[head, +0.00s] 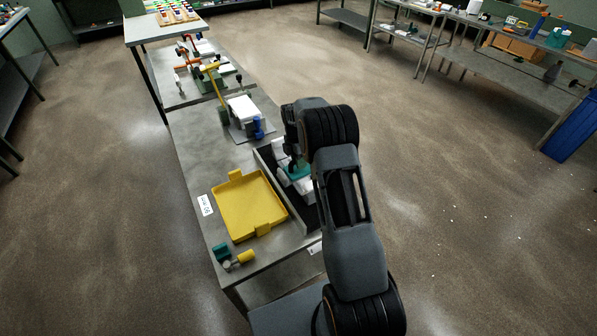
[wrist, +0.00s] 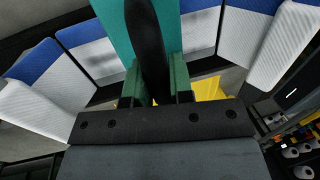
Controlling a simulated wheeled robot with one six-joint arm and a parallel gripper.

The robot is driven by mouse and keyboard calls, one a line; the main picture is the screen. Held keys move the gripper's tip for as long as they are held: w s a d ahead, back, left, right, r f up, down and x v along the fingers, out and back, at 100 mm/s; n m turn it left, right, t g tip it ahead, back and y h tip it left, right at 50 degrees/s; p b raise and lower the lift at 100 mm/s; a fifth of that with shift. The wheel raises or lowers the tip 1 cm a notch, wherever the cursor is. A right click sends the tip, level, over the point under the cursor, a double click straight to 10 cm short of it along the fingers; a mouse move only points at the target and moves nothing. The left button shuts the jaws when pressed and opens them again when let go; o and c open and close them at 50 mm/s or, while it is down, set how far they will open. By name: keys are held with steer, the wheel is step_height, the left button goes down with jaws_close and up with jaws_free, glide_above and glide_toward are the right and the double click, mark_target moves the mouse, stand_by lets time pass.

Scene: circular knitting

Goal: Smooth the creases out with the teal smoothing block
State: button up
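The teal smoothing block (wrist: 118,22) is at the top centre of the wrist view, with a black handle (wrist: 150,45) on it. The green fingers of my gripper (wrist: 155,85) stand on either side of the handle and appear closed on it. White ribbed knit pieces with blue bands (wrist: 90,52) lie around the block, left and right. Faint dark shading crosses some of them, but I cannot tell creases from shadow. In the head view the teal block (head: 297,172) shows low over white fabric, partly hidden by my arm. Contact beneath the block is hidden.
A yellow tray (head: 248,205) lies left of the dark walled tray (head: 268,163) on the grey bench (head: 190,150). Small teal and yellow items (head: 235,257) sit at the bench's near end. A white machine (head: 243,108) stands farther back. Open floor lies right of the bench.

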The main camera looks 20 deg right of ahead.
steer(key=shift+o, duration=0.7)
steer(key=shift+w, duration=0.1)
steer(key=shift+r, duration=0.45)
steer(key=shift+c, duration=0.4)
jaws_close()
steer(key=shift+s+d+f, duration=0.1)
steer(key=shift+s+d, duration=0.05)
steer(key=shift+s, duration=1.1)
steer(key=shift+s+d, duration=0.15)
steer(key=shift+s, duration=1.1)
steer(key=shift+w+a+r+p, duration=0.1)
steer(key=shift+w+a+p, duration=0.1)
steer(key=shift+w, duration=1.2)
steer(key=shift+w+a+r+p, duration=0.1)
steer(key=shift+w+p, duration=0.1)
steer(key=shift+w, duration=1.15)
